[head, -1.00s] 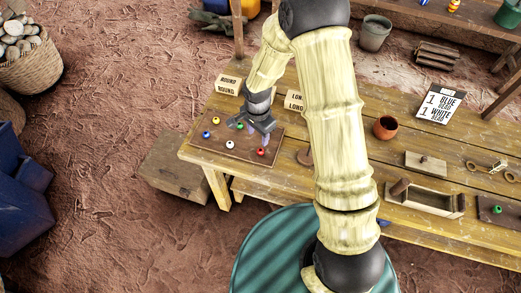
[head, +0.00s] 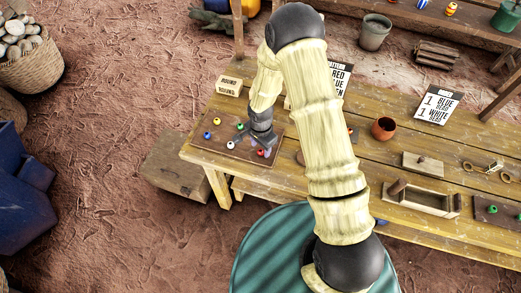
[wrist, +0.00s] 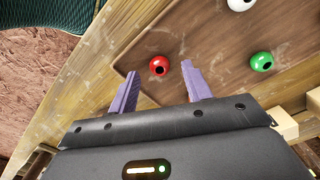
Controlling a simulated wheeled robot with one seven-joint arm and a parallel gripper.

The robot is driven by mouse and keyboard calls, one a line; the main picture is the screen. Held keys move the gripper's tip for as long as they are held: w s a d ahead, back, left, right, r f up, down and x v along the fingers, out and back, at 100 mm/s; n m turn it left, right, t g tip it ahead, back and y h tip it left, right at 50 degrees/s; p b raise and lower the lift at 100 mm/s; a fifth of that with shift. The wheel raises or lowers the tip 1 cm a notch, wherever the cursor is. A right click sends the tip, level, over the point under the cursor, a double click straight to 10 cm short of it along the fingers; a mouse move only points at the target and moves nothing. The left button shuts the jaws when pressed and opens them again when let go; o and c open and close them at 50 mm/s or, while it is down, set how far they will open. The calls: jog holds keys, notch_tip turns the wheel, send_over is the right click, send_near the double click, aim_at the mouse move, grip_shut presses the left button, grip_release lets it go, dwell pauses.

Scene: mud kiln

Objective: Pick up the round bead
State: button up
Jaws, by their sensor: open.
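Several round beads lie on a brown wooden board (head: 192,140) at the left end of the table. The red bead (head: 261,153) also shows in the wrist view (wrist: 158,67), with a dark hole. My gripper (head: 258,147) is open above the board's right part. In the wrist view, the purple fingertips (wrist: 160,72) stand left and right of the red bead, and nothing is held. I cannot tell how high they are above it. The white bead (wrist: 240,4) and green bead (wrist: 262,61) lie to the right. The blue bead (head: 206,135) and yellow bead (head: 216,121) are farther left.
A "ROUND" sign block (head: 229,86) stands behind the board. A terracotta cup (head: 384,128), a wooden box (head: 422,199) and a bead-count card (head: 438,104) are farther right on the table (head: 370,165). My arm hides part of the table's middle.

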notch_tip(320, 180, down, 2)
jog(key=shift+f, duration=0.1)
dwell(0.5)
jog(key=c, duration=1)
